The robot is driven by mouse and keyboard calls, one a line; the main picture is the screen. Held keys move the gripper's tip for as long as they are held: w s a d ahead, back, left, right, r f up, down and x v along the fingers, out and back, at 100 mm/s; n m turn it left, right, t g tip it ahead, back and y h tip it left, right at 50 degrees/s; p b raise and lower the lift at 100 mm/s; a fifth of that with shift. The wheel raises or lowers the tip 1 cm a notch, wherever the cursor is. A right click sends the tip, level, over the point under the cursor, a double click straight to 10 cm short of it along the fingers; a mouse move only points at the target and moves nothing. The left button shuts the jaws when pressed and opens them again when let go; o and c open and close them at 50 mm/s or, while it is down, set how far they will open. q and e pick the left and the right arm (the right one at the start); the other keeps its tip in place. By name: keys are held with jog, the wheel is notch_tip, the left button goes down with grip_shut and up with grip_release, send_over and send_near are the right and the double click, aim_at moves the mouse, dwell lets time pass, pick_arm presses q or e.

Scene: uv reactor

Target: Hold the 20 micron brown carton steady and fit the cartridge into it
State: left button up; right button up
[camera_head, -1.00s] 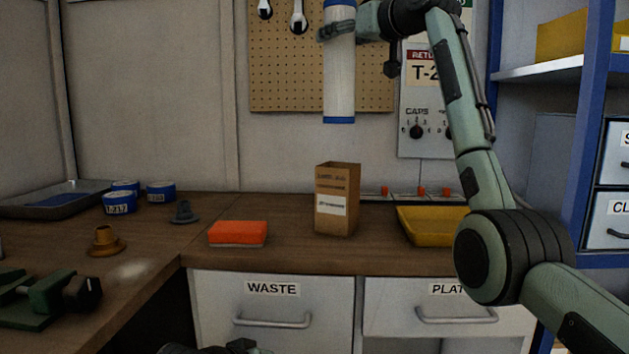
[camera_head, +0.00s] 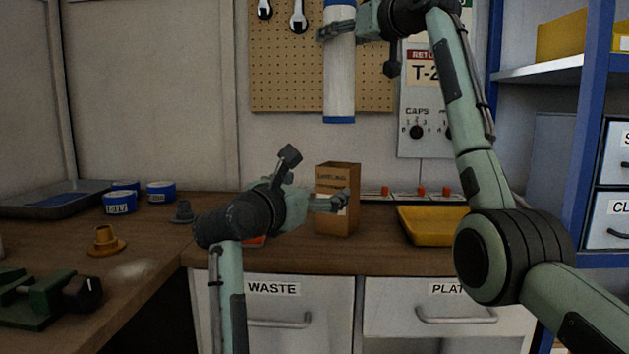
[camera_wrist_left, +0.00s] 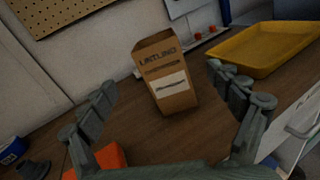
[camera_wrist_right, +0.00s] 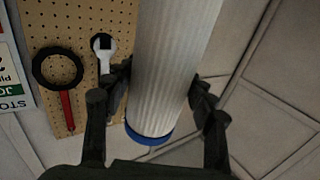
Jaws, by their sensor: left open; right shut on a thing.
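The brown carton (camera_head: 338,180) stands upright with an open top on the wooden bench. It also shows in the left wrist view (camera_wrist_left: 166,75), between and beyond the spread fingers, with a white label on its front. My left gripper (camera_head: 340,201) is open in front of the carton and hides part of its face; I cannot tell whether it touches. The white pleated cartridge (camera_head: 340,75) has blue end caps and hangs upright above the carton. My right gripper (camera_head: 338,31) is shut on its upper part; the cartridge also shows in the right wrist view (camera_wrist_right: 172,70).
A yellow tray (camera_head: 430,228) lies right of the carton. An orange sponge (camera_wrist_left: 108,158) lies left of it, mostly behind my left arm in the head view.

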pick_arm(q)
jog(key=r+n, duration=0.1)
jog(key=n, duration=0.1)
pick_arm(e)
jog(key=shift+r, duration=0.1)
pick_arm(q)
send_near(344, 166)
jog(key=x, duration=0.6)
jog(key=shift+w+d, duration=0.1)
jog(key=shift+w, duration=0.1)
